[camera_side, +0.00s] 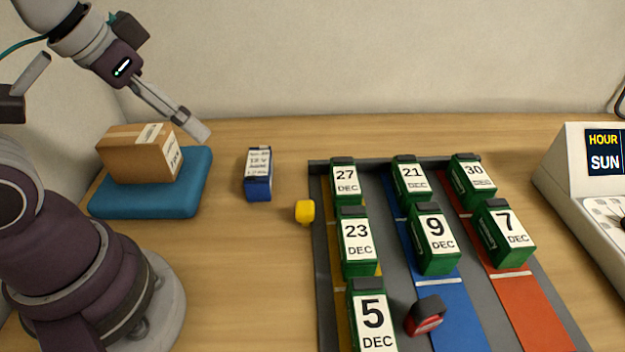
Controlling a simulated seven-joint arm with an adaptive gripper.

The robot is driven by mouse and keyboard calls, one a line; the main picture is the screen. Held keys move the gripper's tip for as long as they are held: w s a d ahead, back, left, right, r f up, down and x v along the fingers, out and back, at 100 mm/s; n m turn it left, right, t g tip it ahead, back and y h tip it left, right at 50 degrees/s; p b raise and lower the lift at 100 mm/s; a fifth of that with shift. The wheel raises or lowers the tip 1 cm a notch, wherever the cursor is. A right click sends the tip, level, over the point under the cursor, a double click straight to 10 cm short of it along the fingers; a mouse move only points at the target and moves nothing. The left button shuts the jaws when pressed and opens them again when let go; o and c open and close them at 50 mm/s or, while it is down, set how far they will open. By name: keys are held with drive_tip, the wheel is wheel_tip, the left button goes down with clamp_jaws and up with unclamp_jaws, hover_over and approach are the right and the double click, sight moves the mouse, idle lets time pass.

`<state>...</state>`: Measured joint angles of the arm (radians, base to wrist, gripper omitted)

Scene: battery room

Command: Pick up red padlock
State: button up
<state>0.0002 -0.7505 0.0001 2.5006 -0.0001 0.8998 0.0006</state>
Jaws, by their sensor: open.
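A small red and black object, which looks like the red padlock (427,320), rests near the front of the blue lane on the grey board, right of the battery marked 5 DEC. My gripper (194,128) is at the upper left, open and empty. It is above and near the right side of the cardboard box, far from the red padlock. The gripper is seen from the side, so the gap between its fingers does not show clearly.
The grey board (327,300) has yellow, blue and red lanes with several green dated batteries (435,240). A yellow object (305,211) and a blue battery (258,174) stand left of it. A cardboard box (140,152) sits on a blue cushion (130,203). A white console (590,165) is at right.

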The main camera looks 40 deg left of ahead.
drive_tip(key=shift+c, duration=0.4)
drive_tip(key=shift+c, duration=1.1)
drive_tip(key=m+g+h, duration=0.4)
drive_tip(key=m+g, duration=0.3)
drive_tip(key=m, duration=1.7)
hover_over(430, 306)
drive_tip(key=w+a, duration=0.2)
wheel_tip(430, 306, down, 9)
drive_tip(key=x, duration=1)
drive_tip(key=shift+s+a+f, duration=0.25)
drive_tip(key=shift+s+f, duration=0.1)
drive_tip(key=shift+s, duration=0.05)
